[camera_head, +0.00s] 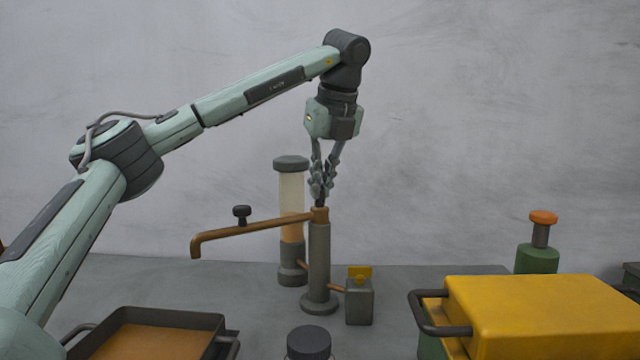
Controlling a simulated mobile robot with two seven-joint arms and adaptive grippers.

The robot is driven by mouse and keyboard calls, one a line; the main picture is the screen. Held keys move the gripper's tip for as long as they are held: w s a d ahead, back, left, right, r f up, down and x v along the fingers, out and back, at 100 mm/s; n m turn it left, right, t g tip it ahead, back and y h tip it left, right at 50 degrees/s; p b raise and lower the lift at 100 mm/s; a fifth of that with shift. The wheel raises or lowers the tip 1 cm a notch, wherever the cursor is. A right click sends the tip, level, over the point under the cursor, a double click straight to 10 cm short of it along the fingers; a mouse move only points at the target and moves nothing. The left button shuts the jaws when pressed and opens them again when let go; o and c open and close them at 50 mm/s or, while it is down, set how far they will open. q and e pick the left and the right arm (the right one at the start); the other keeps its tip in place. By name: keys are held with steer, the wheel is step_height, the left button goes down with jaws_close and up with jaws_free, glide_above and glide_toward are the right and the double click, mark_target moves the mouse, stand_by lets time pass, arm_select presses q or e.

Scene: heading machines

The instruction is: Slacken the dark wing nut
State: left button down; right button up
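My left gripper (321,192) points straight down over the top of a grey post (320,262) with a swing-out copper-coloured spout arm (262,224). Its fingers come close together around or just above a small dark piece (321,203) on the post's top. This piece may be the dark wing nut; the fingers hide most of it, so its shape and whether it is gripped cannot be told. A yellow wing nut (360,273) sits on a grey block (359,303) right of the post. My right gripper is not in view.
A dark knob (241,212) stands on the spout arm. A clear cylinder (291,205) stands behind the post. A brown-floored tray (213,321) is front left, a dark round cap (309,341) front centre, a yellow box (545,310) front right. A green bottle (537,259) stands behind the box.

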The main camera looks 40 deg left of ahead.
arm_select(q)
steer(key=n+g, duration=0.1)
steer(key=n, duration=0.2)
steer(key=n+g, duration=0.1)
steer(key=n, duration=0.2)
steer(key=shift+w+r+y, duration=0.15)
steer(key=shift+w+y, duration=0.05)
steer(key=shift+y, duration=0.2)
steer(key=n+g, duration=0.1)
steer(key=n, duration=0.2)
steer(key=n+g, duration=0.1)
steer(key=n, duration=0.2)
steer(key=shift+w+h, duration=0.15)
steer(key=shift+h, duration=0.25)
steer(key=shift+n+g, duration=0.3)
steer(key=shift+n, duration=0.1)
steer(key=c, duration=1.7)
jaws_free()
